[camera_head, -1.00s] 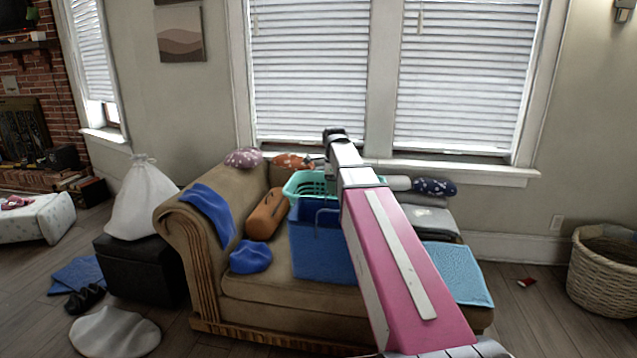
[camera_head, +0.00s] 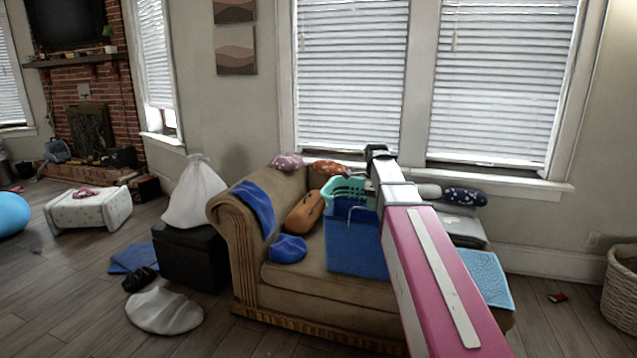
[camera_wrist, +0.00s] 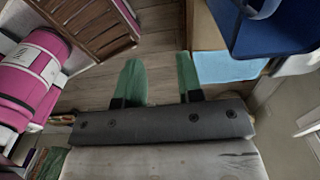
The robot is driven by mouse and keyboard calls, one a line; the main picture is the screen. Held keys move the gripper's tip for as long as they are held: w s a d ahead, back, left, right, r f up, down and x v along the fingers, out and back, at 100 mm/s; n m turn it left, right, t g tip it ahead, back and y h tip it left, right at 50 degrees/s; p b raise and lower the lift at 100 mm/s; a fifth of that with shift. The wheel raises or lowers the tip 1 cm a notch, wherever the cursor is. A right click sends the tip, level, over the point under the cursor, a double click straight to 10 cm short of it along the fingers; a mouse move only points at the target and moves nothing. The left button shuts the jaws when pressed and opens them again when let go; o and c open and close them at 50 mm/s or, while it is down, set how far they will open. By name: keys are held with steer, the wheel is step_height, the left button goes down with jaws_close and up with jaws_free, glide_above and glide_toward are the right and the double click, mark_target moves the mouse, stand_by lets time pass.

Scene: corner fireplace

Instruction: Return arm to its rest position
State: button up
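My arm (camera_head: 432,270), with a pink link, reaches up and forward in front of the sofa in the head view. My gripper (camera_wrist: 158,65) shows in the wrist view. Its two green fingers stand well apart with only wooden floor between them, and it holds nothing. I cannot make out the gripper in the head view. Part of my pink arm (camera_wrist: 32,75) shows at the left of the wrist view.
A brown sofa (camera_head: 310,285) holds a blue bin (camera_head: 355,245), a teal basket (camera_head: 343,188), pillows and cloths. A black ottoman (camera_head: 190,258) bears a white sack (camera_head: 195,195). A wicker basket (camera_head: 622,285) stands at the right.

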steer(key=s+f+n, duration=1)
steer(key=f, duration=0.4)
steer(key=s+f+n, duration=1)
steer(key=f, duration=0.5)
steer(key=shift+s+f+n, duration=0.2)
steer(key=shift+f+n, duration=0.1)
steer(key=shift+n, duration=0.1)
